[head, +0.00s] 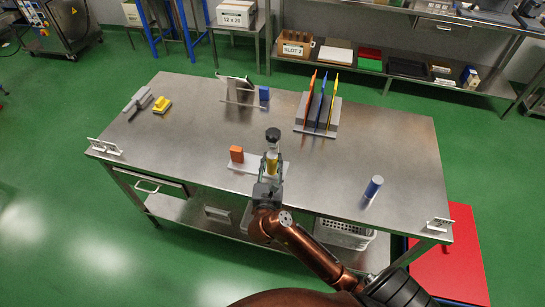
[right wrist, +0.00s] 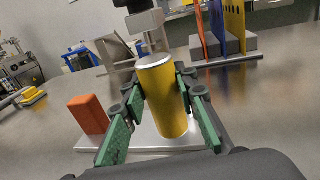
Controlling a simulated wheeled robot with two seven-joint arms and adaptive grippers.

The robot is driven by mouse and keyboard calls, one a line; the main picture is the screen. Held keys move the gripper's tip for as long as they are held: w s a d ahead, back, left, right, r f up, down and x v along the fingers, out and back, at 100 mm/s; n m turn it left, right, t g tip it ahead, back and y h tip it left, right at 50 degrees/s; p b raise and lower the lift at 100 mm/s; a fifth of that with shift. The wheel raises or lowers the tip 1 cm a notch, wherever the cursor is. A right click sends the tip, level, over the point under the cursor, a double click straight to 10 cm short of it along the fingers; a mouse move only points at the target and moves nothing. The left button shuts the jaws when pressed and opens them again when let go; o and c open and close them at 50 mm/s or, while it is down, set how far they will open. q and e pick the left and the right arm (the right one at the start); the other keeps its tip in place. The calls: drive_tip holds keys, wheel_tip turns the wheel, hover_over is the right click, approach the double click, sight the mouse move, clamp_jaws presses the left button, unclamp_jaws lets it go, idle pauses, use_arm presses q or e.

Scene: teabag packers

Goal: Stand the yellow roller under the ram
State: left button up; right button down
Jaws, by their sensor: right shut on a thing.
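The yellow roller (head: 272,163) is between the fingers of my right gripper (head: 270,172). In the right wrist view the roller (right wrist: 161,95) has a pale top rim and leans slightly, with green-padded fingers (right wrist: 163,105) on both sides. Its lower end is at or just above a pale base plate (right wrist: 150,143); contact is unclear. The ram (right wrist: 144,22) is a grey block just above and behind the roller's top. In the head view a black knob (head: 272,134) tops the press. My left gripper is out of view.
An orange block (head: 237,154) stands on the plate's left end. A blue roller (head: 373,187) stands at the right. A rack with orange, blue and yellow boards (head: 318,115) is behind. A blue block (head: 264,93) and a yellow piece (head: 161,104) are farther back. The table's right-centre is clear.

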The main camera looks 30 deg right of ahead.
drive_tip(key=x, duration=0.3)
drive_tip(key=shift+w+d+f+b, duration=0.15)
drive_tip(key=shift+w+f+b, duration=0.05)
drive_tip(key=shift+f+b, duration=0.35)
drive_tip(key=shift+f, duration=0.3)
drive_tip(key=shift+s+r, duration=0.1)
drive_tip(key=shift+r, duration=0.05)
drive_tip(key=c, duration=1.5)
unclamp_jaws()
drive_tip(key=shift+c, duration=0.2)
drive_tip(key=p+v, duration=0.1)
drive_tip(key=v, duration=1.1)
